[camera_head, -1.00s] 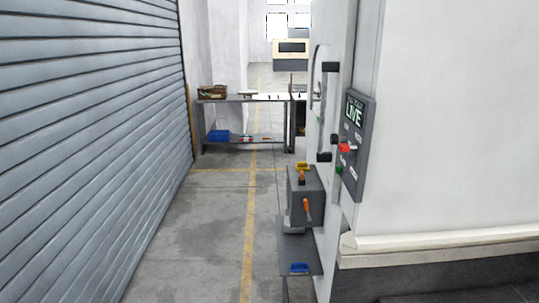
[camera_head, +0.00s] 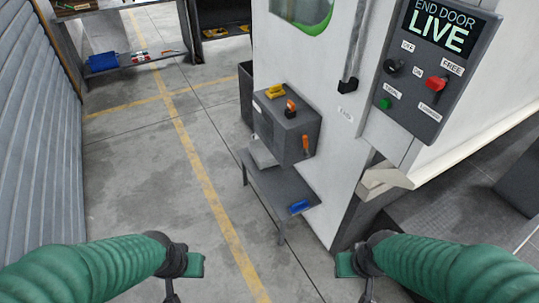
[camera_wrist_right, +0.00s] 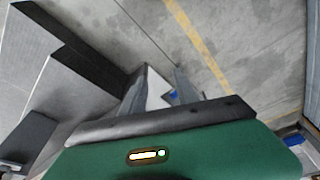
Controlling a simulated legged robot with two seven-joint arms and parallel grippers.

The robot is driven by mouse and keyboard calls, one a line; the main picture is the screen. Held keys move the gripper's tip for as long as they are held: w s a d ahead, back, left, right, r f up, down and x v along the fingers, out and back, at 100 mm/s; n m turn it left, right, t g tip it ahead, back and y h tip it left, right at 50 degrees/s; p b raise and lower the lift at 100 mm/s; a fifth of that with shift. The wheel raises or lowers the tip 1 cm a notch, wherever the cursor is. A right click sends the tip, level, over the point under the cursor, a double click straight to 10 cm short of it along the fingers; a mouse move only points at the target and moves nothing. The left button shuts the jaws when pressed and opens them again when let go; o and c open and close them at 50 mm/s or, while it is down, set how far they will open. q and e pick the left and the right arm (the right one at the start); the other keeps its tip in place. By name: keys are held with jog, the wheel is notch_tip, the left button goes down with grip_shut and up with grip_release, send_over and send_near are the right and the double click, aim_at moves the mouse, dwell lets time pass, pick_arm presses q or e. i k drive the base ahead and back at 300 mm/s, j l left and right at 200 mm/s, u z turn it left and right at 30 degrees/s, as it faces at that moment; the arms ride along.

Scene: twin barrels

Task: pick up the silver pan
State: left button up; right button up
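No pan shows clearly. A pale grey, tray-like piece (camera_head: 262,153) lies at the left foot of a dark grey box (camera_head: 290,128) on a low grey stand (camera_head: 272,183); I cannot tell whether it is the silver pan. My left gripper (camera_head: 171,292) and right gripper (camera_head: 368,292) are at the bottom of the head view, nearer to me than the stand, and cut off by the frame edge.
A white machine wall with a control panel (camera_head: 429,67) reading "END DOOR LIVE" rises right of the stand. A blue item (camera_head: 299,207) lies on the stand's front. A ribbed shutter (camera_head: 38,150) closes the left. A workbench (camera_head: 125,62) stands behind. Floor left of the stand is clear.

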aim_at(264, 159)
jog(key=j, duration=0.35)
jog(key=i+j, duration=0.25)
jog(key=i, duration=0.35)
jog(key=i+j+u, duration=0.1)
jog(key=i+j, duration=0.15)
jog(key=i, duration=0.35)
jog(key=i+j, duration=0.2)
jog(key=i, duration=0.4)
jog(key=i+j, duration=0.2)
jog(key=i, duration=0.4)
jog(key=i+j+u, duration=0.1)
jog(key=i, duration=0.5)
jog(key=i+l, duration=0.05)
